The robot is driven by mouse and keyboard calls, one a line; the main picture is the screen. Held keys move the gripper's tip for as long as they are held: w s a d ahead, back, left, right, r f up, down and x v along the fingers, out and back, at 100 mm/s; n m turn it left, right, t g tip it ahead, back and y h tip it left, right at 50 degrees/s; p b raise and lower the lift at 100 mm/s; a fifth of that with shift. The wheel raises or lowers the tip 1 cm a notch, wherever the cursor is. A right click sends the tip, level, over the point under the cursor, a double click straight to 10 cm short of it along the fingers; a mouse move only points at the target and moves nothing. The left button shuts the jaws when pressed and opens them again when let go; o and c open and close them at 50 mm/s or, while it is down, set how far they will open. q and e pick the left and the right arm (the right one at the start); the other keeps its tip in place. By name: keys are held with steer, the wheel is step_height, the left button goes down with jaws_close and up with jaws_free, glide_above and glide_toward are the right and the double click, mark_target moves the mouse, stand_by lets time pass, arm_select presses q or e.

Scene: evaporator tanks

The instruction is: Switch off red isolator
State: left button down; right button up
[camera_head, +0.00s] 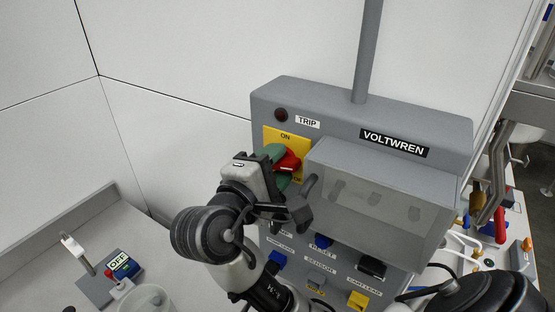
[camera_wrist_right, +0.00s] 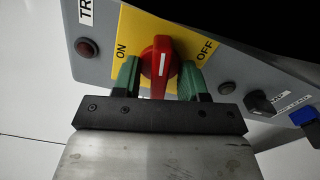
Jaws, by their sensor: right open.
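The red isolator (camera_head: 290,160) is a red rotary handle on a yellow plate marked ON and OFF, on the grey VOLTWREN panel (camera_head: 270,98). In the right wrist view the red isolator (camera_wrist_right: 157,62) stands upright, its white line between the ON label on the left and the OFF label on the right. My right gripper (camera_head: 279,166) is open at the handle. In the wrist view its green fingertips (camera_wrist_right: 160,78) are on either side of the handle, with visible gaps. In the head view the gripper partly hides the plate and OFF label. My left gripper is not in view.
A grey box-like cover (camera_head: 385,195) juts out right of the isolator. A dark red TRIP lamp (camera_head: 281,115) is above left. Blue and yellow switches and a black knob (camera_head: 371,268) are below.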

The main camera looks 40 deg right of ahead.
steer(key=shift+s+a, duration=0.1)
steer(key=shift+s, duration=0.05)
steer(key=shift+a, duration=0.1)
steer(key=shift+c, duration=0.9)
jaws_close()
steer(key=shift+f+m+b, duration=0.2)
steer(key=shift+m+b, duration=0.5)
steer(key=shift+b, duration=0.05)
steer(key=shift+m+b, duration=0.4)
steer(key=shift+r+m, duration=0.25)
steer(key=shift+m, duration=0.25)
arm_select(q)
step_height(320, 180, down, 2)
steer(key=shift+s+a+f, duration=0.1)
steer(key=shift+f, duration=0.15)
